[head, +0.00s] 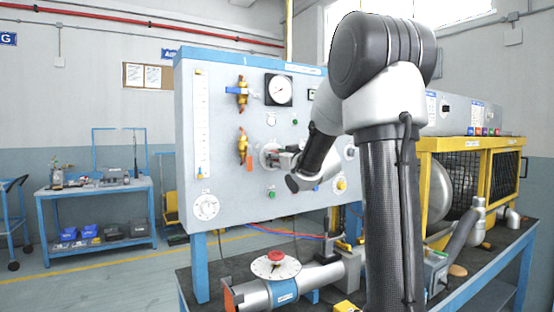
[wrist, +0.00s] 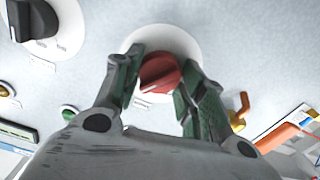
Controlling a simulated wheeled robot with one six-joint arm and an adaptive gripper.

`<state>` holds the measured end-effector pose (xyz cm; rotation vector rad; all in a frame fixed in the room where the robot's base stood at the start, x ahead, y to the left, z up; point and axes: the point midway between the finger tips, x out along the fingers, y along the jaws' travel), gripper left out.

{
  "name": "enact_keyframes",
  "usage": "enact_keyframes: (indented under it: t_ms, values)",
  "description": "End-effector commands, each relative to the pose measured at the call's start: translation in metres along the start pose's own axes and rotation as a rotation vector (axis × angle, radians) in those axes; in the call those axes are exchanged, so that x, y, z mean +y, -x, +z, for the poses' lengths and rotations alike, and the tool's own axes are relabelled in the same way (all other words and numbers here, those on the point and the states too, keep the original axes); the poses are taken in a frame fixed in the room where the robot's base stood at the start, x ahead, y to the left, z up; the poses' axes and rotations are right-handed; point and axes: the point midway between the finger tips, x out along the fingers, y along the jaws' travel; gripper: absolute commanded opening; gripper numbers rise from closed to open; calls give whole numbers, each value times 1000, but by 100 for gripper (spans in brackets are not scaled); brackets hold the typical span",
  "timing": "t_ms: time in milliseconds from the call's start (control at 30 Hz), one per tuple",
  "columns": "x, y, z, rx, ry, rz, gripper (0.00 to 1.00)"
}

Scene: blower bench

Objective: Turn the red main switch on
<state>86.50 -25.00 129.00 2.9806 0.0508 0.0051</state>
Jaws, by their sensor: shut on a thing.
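The red main switch (wrist: 160,73) is a round red knob on a white disc on the panel, seen in the wrist view. My gripper (wrist: 162,78) has its two fingers on either side of the knob and is shut on it. The knob's grip bar looks tilted, rising to the right. The printed marks by the disc are too small or covered to read. In the head view my gripper (head: 272,156) reaches the panel at its middle, and my arm and fingers hide most of the switch there.
The light grey panel (head: 225,125) carries a gauge (head: 279,90), brass valves and a white dial (head: 206,207). A black knob (wrist: 34,20) is at upper left in the wrist view. A pipe with a red-knobbed dial (head: 276,265) stands on the bench below. A yellow cage (head: 430,160) is at right.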

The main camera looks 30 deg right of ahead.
Motion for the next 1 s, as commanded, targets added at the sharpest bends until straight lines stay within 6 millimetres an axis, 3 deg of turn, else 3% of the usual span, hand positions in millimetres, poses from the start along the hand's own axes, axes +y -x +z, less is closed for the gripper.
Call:
enact_keyframes:
  t_ms: [400, 900, 933, 1000]
  values:
    - [0, 0, 2, -5, -162, 0, 17]
    - [0, 0, 2, -5, -178, 0, 17]
    - [0, 0, 2, -5, -178, 0, 44]
    - [0, 0, 2, -5, -177, 0, 57]
